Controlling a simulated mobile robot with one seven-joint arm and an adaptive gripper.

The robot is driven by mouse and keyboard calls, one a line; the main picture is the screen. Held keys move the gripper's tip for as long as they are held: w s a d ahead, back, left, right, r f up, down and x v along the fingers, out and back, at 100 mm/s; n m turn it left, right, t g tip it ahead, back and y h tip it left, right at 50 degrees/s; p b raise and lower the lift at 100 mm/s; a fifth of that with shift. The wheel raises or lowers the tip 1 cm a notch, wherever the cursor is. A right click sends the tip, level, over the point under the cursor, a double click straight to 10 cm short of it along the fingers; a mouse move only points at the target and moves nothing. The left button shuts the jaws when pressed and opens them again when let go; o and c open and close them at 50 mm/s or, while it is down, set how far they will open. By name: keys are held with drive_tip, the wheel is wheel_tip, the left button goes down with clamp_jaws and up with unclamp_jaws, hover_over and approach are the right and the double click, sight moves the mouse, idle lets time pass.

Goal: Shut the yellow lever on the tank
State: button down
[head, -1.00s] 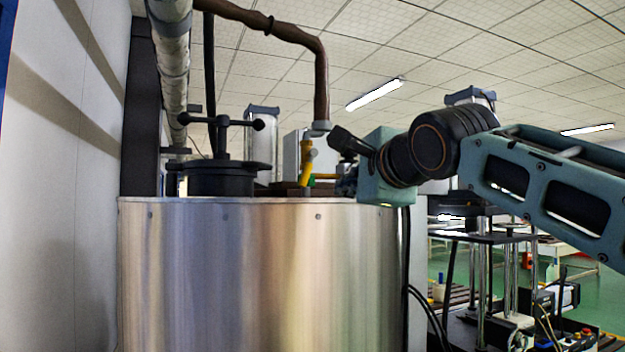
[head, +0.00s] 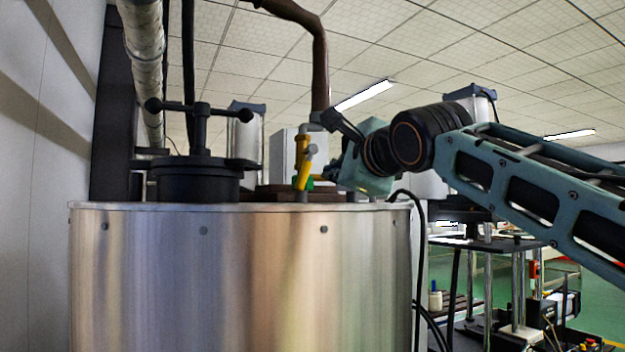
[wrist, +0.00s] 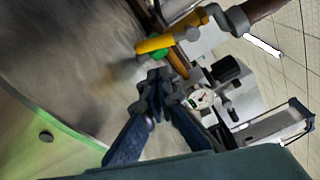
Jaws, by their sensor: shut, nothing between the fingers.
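The yellow lever (head: 305,173) is on the pipe fitting above the metal tank (head: 240,270). It slants steeply downward beside the upright yellow pipe, close to a green part. In the wrist view the lever (wrist: 154,44) shows beyond my fingertips, up and slightly to the left. My gripper (head: 332,178) is just right of the lever, low over the tank's top. In the wrist view my gripper's fingers (wrist: 156,88) are together with nothing between them. A gap shows between fingertips and lever in that view; the exact distance is hard to tell.
A black lid with a T-handle (head: 198,165) stands on the tank to the left. A brown pipe (head: 320,75) comes down above the lever. A wall bounds the left side.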

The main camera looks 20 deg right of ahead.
sight(306, 169)
drive_tip(key=w+p, duration=0.1)
drive_tip(key=w, duration=0.1)
drive_tip(key=w+p, duration=0.1)
drive_tip(key=w, duration=0.1)
drive_tip(key=w+p, duration=0.1)
drive_tip(key=w, duration=0.2)
drive_tip(key=shift+d, duration=0.25)
drive_tip(key=shift+w+d+f+p, duration=0.15)
drive_tip(key=shift+w+p, duration=0.1)
drive_tip(key=shift+w, duration=0.35)
drive_tip(key=shift+w+f+p, duration=0.1)
drive_tip(key=shift+w+p, duration=0.15)
drive_tip(key=shift+w, duration=0.3)
drive_tip(key=shift+s+f+b, duration=0.1)
drive_tip(key=shift+s+b, duration=0.1)
drive_tip(key=shift+b, duration=0.3)
